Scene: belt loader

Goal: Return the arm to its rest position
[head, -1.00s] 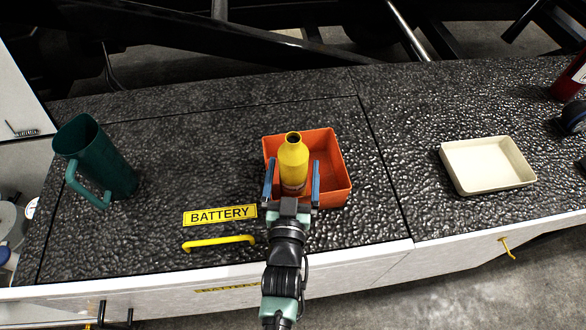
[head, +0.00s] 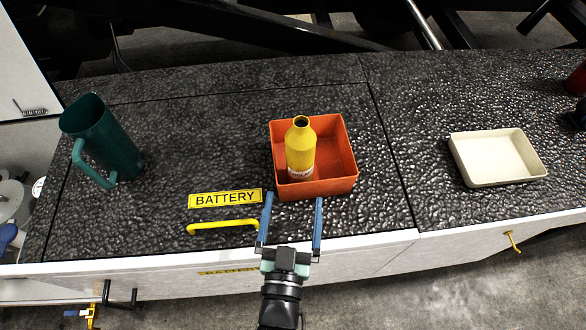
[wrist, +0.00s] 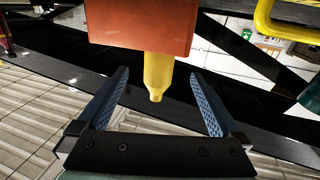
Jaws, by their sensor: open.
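My gripper (head: 291,222) is open and empty, with its two blue fingers apart, at the front edge of the dark textured deck. It is just in front of an orange tray (head: 316,188) and clear of it. A yellow bottle (head: 301,150) stands upright inside the tray, toward its left side. In the wrist view the orange tray (wrist: 140,30) and the yellow bottle (wrist: 158,75) show beyond the fingers (wrist: 158,95), with nothing between the fingertips.
A green jug (head: 108,140) stands at the left. A yellow handle (head: 222,226) and a BATTERY label (head: 225,198) lie left of my gripper. A cream tray (head: 497,180) sits at the right. The deck between the trays is clear.

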